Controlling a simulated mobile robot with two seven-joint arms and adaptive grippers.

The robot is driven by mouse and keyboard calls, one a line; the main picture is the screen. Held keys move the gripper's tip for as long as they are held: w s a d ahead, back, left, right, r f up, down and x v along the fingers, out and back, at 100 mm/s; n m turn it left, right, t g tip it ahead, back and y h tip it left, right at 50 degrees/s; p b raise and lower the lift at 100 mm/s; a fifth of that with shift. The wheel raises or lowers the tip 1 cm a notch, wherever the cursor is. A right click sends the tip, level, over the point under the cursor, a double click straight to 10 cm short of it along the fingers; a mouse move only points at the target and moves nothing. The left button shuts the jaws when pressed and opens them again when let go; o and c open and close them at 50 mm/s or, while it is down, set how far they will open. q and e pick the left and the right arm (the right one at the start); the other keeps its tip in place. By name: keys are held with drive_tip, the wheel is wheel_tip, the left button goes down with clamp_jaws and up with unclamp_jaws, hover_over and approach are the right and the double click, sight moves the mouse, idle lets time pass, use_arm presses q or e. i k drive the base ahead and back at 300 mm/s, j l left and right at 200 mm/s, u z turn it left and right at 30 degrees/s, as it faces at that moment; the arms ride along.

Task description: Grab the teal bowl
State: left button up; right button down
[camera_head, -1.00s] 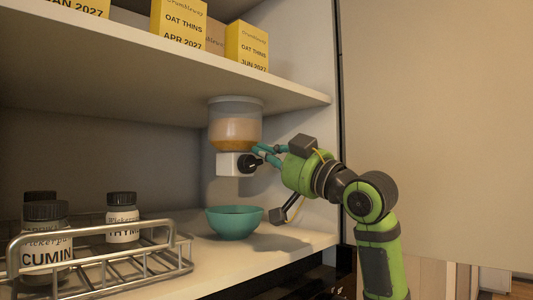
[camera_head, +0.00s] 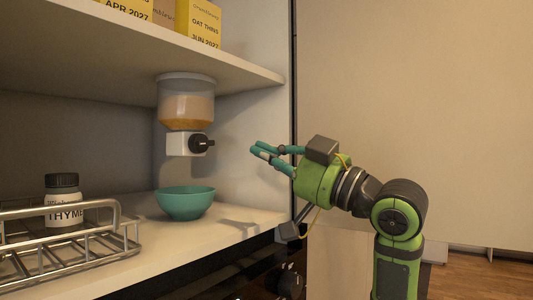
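The teal bowl (camera_head: 186,204) stands upright on the lower cabinet shelf, below a wall dispenser (camera_head: 186,108) with a white block and black knob (camera_head: 202,143). My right gripper (camera_head: 262,152) is to the right of the knob and above and right of the bowl, apart from both. Its teal fingers point left, with a gap between them and nothing held. The inside bottom of the bowl is hidden by its near wall. My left gripper does not show.
A wire rack (camera_head: 75,245) with a thyme jar (camera_head: 63,203) stands left of the bowl. The upper shelf (camera_head: 150,52) holds yellow oat thins boxes (camera_head: 198,24). The cabinet's right side wall (camera_head: 270,110) ends near my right gripper. Dark knobs (camera_head: 290,282) sit below the shelf.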

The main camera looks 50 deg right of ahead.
sight(181, 202)
drive_tip(key=k+l, duration=0.15)
drive_tip(key=k, duration=0.6)
drive_tip(key=k+l, duration=0.1)
drive_tip(key=k, duration=0.65)
